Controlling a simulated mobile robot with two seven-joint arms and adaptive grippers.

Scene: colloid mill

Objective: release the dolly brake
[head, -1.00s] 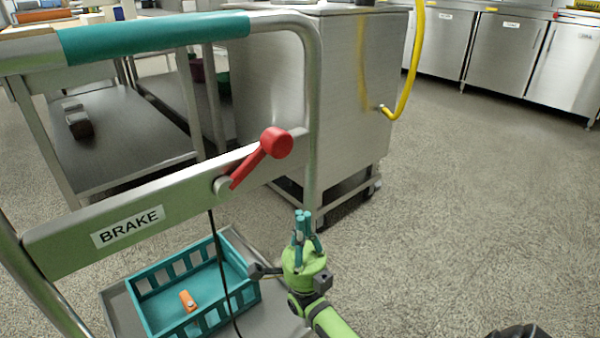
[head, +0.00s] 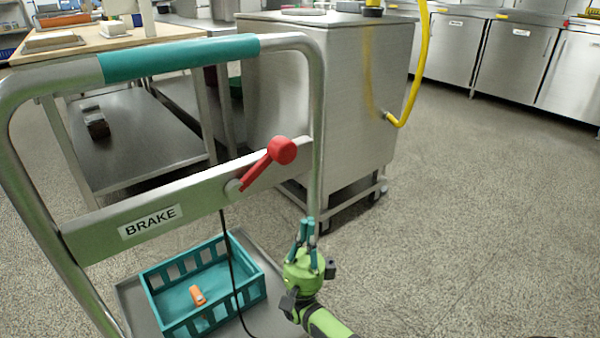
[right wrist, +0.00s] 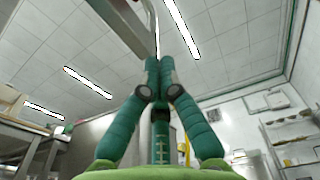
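The dolly's brake lever (head: 262,168) is red with a round knob. It slants up and to the right from its pivot on the grey crossbar (head: 88,238), which carries a white BRAKE label (head: 150,222). The dolly handle (head: 180,57) has a teal grip on top. My right gripper (head: 306,222) is below and a little right of the knob, clear of the lever, with its fingers pointing up. In the right wrist view its teal fingertips (right wrist: 161,62) come together with nothing seen between them. My left gripper is not in view.
A teal crate (head: 258,290) with an orange item (head: 197,295) sits on the dolly deck. A dark cable hangs from the crossbar. A steel cabinet (head: 350,110) with a yellow hose (head: 414,85) stands behind. The floor at right is clear.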

